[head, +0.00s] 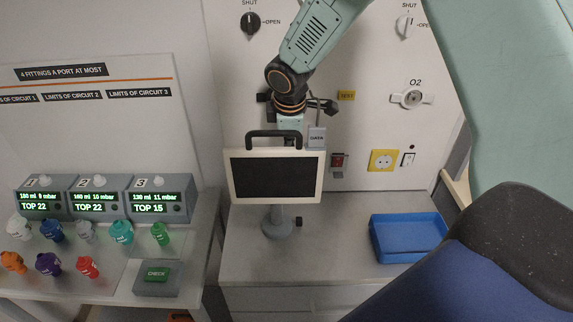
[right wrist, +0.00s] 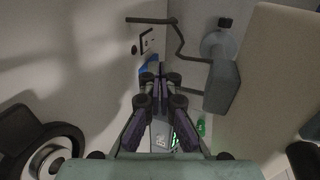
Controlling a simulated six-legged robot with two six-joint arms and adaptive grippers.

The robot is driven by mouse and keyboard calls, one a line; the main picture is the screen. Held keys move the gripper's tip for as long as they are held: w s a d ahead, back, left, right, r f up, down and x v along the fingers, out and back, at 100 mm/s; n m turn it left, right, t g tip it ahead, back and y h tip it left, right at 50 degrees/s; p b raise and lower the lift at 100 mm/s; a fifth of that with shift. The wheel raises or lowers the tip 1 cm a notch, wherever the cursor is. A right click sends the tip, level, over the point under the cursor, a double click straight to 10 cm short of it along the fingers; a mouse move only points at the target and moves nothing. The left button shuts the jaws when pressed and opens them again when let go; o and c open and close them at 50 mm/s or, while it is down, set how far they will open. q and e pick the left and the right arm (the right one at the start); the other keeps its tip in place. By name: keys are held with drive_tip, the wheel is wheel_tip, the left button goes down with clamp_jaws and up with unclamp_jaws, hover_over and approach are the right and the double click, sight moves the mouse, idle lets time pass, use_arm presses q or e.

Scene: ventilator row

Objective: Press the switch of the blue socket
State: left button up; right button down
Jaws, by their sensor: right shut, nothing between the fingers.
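My right gripper (right wrist: 159,78) is shut with nothing between its fingers. In the head view its arm comes down from the top, and the fingers are hidden behind the monitor (head: 232,192). In the right wrist view a blue patch, seemingly the blue socket (right wrist: 149,67), shows on the wall just past the fingertips, partly covered by them. A pale plate with a dark centre, seemingly its switch (right wrist: 148,40), is just above it in that view. The fingertips look close to the socket; contact cannot be told. The blue socket is hidden in the head view. My left gripper is not in view.
The monitor and its black handle (head: 275,134) stand close to my right gripper. A blue tray (head: 408,257) lies on the counter. Ventilators (head: 100,205) stand left.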

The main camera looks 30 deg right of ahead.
drive_tip(key=x, duration=1)
drive_tip(key=shift+s+d+p, duration=0.1)
drive_tip(key=shift+p, duration=0.2)
